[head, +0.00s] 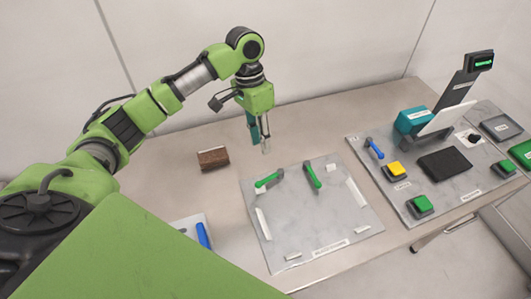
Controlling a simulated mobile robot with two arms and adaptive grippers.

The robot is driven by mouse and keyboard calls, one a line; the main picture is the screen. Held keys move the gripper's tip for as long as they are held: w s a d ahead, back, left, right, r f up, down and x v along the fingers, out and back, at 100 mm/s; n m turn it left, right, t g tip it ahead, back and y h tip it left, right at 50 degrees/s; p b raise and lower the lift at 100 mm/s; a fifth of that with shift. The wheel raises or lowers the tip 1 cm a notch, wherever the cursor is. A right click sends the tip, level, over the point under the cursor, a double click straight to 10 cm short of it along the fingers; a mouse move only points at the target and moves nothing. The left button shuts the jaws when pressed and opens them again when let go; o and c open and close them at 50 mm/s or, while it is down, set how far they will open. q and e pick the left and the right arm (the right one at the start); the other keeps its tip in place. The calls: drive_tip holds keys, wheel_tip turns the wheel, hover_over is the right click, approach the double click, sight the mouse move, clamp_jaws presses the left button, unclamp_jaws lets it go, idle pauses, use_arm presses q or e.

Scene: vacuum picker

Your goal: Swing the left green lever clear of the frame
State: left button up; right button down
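The left green lever (266,181) lies at a slant near the back left of a grey plate (300,217). A second green lever (312,174) stands to its right, turned at a different angle. White strips lie near the plate's edges, including a long one at the left (263,224) and one at the right (356,195). My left gripper (264,149) points down behind the plate, above and apart from both levers. A teal part shows beside its fingers; I cannot tell whether it is held. My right gripper does not show.
A brown block (213,158) sits left of the plate. A blue-handled item (203,235) is partly hidden at the lower left. At right, a panel (401,204) carries a yellow button (395,169), green buttons, a black pad (445,163) and a teal box (412,119).

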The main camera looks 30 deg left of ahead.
use_arm(q)
drive_tip(key=p, duration=0.3)
approach(266, 179)
drive_tip(key=x, duration=0.8)
clamp_jaws()
